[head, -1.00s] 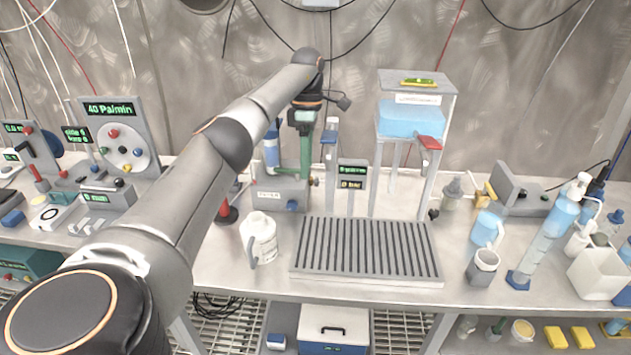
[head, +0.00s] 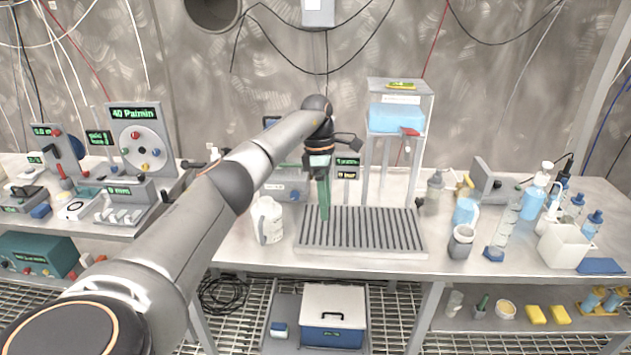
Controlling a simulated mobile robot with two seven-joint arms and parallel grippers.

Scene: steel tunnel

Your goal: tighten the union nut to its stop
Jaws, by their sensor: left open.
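My left arm reaches in from the lower left across the bench. Its gripper (head: 323,205) points down with long green fingers, over the back left part of the slatted drain tray (head: 410,250). The fingers overlap edge-on, so the gap between them is hard to see; the gripper is open and nothing shows in it. Behind it stands a grey box unit with a blue knob (head: 284,188), partly covered by my arm. I cannot make out the union nut; my arm and gripper hide part of that area. My right gripper is out of view.
A white jug (head: 267,222) stands close left of the gripper. A tall stand with a blue tank (head: 397,118) rises behind the tray. Bottles, a beaker (head: 461,242) and a white bin (head: 563,247) crowd the right. The tray top is clear.

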